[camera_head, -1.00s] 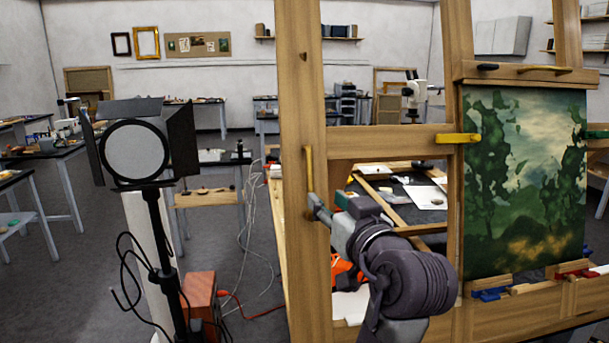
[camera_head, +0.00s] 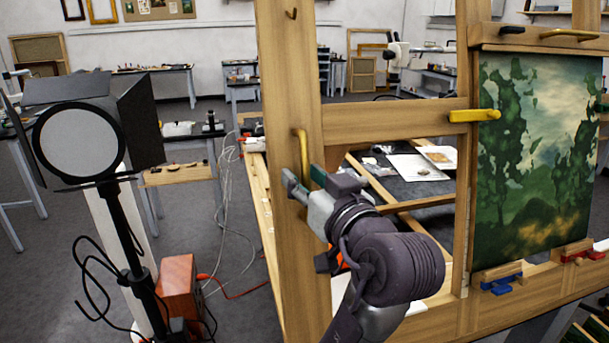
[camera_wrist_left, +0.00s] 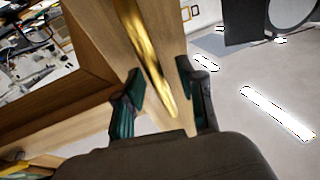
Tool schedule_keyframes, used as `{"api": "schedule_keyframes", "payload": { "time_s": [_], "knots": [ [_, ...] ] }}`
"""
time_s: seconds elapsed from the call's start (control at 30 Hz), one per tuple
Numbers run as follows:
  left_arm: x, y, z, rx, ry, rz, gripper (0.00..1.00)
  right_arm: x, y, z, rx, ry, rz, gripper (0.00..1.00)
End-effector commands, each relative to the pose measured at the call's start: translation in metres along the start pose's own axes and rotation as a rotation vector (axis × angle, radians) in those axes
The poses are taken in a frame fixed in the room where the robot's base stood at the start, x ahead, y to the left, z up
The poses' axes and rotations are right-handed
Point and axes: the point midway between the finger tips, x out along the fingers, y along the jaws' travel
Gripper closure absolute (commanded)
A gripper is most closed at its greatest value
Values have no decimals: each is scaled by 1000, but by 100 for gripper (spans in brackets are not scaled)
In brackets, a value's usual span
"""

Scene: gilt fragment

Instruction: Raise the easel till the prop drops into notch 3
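The wooden easel (camera_head: 286,240) stands in front of me, with a green landscape painting (camera_head: 535,150) on it. A brass handle (camera_head: 302,150) is fixed on its left post. My left gripper (camera_head: 303,182) is at the handle's lower end in the head view. In the left wrist view, the fingers (camera_wrist_left: 159,70) are spread, one on each side of the brass handle (camera_wrist_left: 140,45), with gaps visible between. The lower part of the handle lies between them; I cannot tell any contact. The prop and notches cannot be made out. My right gripper is out of view.
A black studio lamp (camera_head: 80,142) on a stand with looped cables is left of the easel, beside an orange-brown box (camera_head: 179,290). A dark-topped table (camera_head: 440,188) with papers stands behind the easel.

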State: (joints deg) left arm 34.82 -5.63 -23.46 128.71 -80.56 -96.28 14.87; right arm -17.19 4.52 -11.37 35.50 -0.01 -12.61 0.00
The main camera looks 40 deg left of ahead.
Motion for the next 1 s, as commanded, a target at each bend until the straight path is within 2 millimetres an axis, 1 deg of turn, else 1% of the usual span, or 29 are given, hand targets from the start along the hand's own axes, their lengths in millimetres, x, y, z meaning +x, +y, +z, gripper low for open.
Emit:
{"api": "schedule_keyframes", "payload": {
  "time_s": [0.07, 0.2, 0.3, 0.63, 0.87, 1.0],
  "knots": [
    [0, 0, 0, 0, 0, 0, 62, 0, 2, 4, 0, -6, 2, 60],
    [0, 0, 0, 0, 0, 0, 86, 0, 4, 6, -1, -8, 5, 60],
    [0, 0, 0, 0, 0, 0, 100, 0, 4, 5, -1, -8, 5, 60],
    [0, 0, 0, 0, -1, 0, 100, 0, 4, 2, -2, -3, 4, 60],
    [-8, -1, 4, -10, 31, 1, 100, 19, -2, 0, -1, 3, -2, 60],
    [-10, -2, 0, -8, 37, -1, 100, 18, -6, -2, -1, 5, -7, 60]
  ]
}}
